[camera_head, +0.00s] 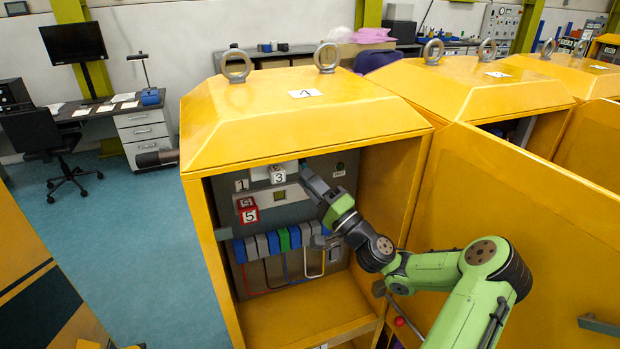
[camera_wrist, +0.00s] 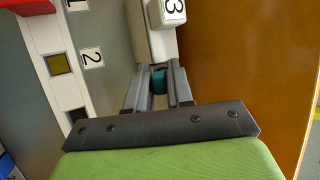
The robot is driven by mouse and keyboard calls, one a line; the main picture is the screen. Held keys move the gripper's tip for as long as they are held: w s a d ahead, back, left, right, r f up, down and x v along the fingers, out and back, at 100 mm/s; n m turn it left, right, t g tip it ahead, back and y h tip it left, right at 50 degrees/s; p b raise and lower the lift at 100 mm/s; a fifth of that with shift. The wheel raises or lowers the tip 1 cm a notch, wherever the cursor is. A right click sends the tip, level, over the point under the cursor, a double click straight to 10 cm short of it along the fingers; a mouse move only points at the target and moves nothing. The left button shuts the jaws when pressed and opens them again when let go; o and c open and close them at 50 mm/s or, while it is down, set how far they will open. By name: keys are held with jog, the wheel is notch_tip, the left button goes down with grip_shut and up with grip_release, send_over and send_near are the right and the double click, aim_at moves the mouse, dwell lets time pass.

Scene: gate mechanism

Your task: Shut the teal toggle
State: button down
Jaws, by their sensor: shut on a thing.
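The teal toggle (camera_wrist: 159,80) shows in the wrist view as a small teal piece between my two fingers, just below the white block marked 3 (camera_wrist: 172,12). My gripper (camera_wrist: 158,88) is shut on it. Most of the toggle is hidden by the fingers, and I cannot tell its exact position. In the head view my gripper (camera_head: 304,167) reaches into the open yellow cabinet (camera_head: 300,110), at the upper part of the panel, right of the white block marked 3 (camera_head: 278,175). The toggle cannot be made out there.
A red block marked 5 (camera_head: 248,212) sits lower left on the panel. Below it is a row of blue, grey and green pieces (camera_head: 284,239) with coloured wires. The cabinet's right wall (camera_wrist: 240,70) is close to my gripper. An open yellow door (camera_head: 520,230) stands right of my arm.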

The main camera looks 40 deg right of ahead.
jog(key=r+g+p, duration=0.1)
jog(key=p, duration=0.1)
jog(key=r+m+p, duration=0.1)
jog(key=p, duration=0.2)
jog(key=shift+s+a+r+g+h, duration=0.1)
jog(key=shift+s+r+g+h, duration=0.1)
jog(key=shift+g+h, duration=0.2)
jog(key=p, duration=0.1)
jog(key=m+g+p, duration=0.1)
jog(key=p, duration=0.1)
jog(key=shift+s+r, duration=0.1)
jog(key=shift+r, duration=0.2)
jog(key=shift+r+m+g+h+p, duration=0.3)
jog(key=shift+g+p, duration=0.1)
jog(key=shift+g, duration=0.5)
jog(key=shift+r+m+g, duration=0.2)
jog(key=shift+m+g, duration=0.2)
jog(key=shift+g, duration=0.6)
jog(key=c, duration=1.1)
grip_release()
jog(key=b+v, duration=0.1)
jog(key=v, duration=0.7)
jog(key=b+v, duration=0.1)
jog(key=v, duration=0.6)
jog(key=shift+s+r, duration=0.3)
jog(key=shift+s, duration=0.1)
